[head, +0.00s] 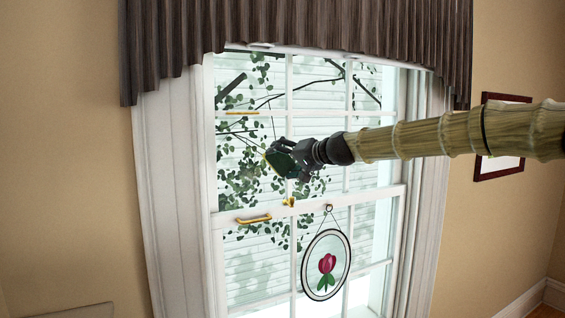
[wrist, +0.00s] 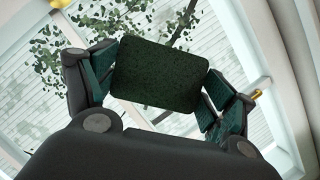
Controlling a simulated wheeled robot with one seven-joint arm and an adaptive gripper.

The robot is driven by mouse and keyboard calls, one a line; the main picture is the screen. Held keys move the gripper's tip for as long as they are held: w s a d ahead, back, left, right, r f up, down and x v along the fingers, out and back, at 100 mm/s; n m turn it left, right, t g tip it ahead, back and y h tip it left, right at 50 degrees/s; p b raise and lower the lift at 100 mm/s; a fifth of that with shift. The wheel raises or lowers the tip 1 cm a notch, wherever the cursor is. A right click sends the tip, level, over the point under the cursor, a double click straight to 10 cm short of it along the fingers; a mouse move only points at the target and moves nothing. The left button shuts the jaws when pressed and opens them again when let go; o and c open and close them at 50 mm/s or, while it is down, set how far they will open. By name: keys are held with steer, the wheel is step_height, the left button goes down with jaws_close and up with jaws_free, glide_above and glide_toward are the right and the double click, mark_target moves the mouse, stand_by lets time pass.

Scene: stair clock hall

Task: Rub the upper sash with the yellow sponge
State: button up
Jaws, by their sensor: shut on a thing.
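My gripper (head: 292,166) is in front of the upper sash (head: 290,92), low on its panes and above the meeting rail. It is shut on the sponge (head: 279,163), which shows a dark green face and a thin yellow edge. In the wrist view the sponge (wrist: 157,68) sits between the two fingers, its dark green side towards the camera. Its far side faces the glass and is hidden. I cannot tell whether it touches the pane.
A brass latch (head: 289,202) sits on the meeting rail, with a brass handle (head: 254,219) below left. A round tulip ornament (head: 326,264) hangs before the lower sash. A brown valance (head: 300,35) hangs above. A framed picture (head: 499,165) is on the right wall.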

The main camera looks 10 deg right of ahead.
steer(key=shift+s, duration=0.1)
steer(key=shift+s+d+f+b, duration=0.15)
steer(key=shift+s+b, duration=0.15)
steer(key=shift+s, duration=0.15)
steer(key=shift+s+d+b, duration=0.3)
steer(key=shift+s, duration=0.65)
steer(key=shift+w, duration=0.1)
